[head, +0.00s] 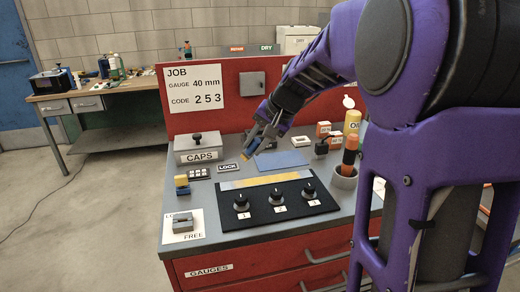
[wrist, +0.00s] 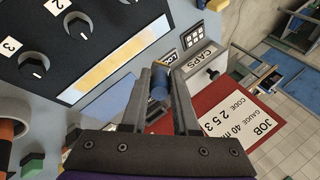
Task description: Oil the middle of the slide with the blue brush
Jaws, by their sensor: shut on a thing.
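My gripper (head: 259,141) is shut on the blue brush (wrist: 159,92) and holds it above the bench, behind the left part of the slide. The blue handle sits between the fingers in the wrist view (wrist: 158,98). A small yellowish tip shows below the gripper in the head view. The slide (head: 266,181) is a long pale-yellow strip along the back of a black panel with three numbered knobs. The brush looks apart from the slide.
A flat blue pad (head: 282,160) lies behind the slide. A CAPS box (head: 198,151) and LOCK label stand left. A grey cup (head: 344,180) with an orange-handled item, a yellow bottle (head: 352,122) and small boxes stand right. A red back panel (head: 228,97) closes the rear.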

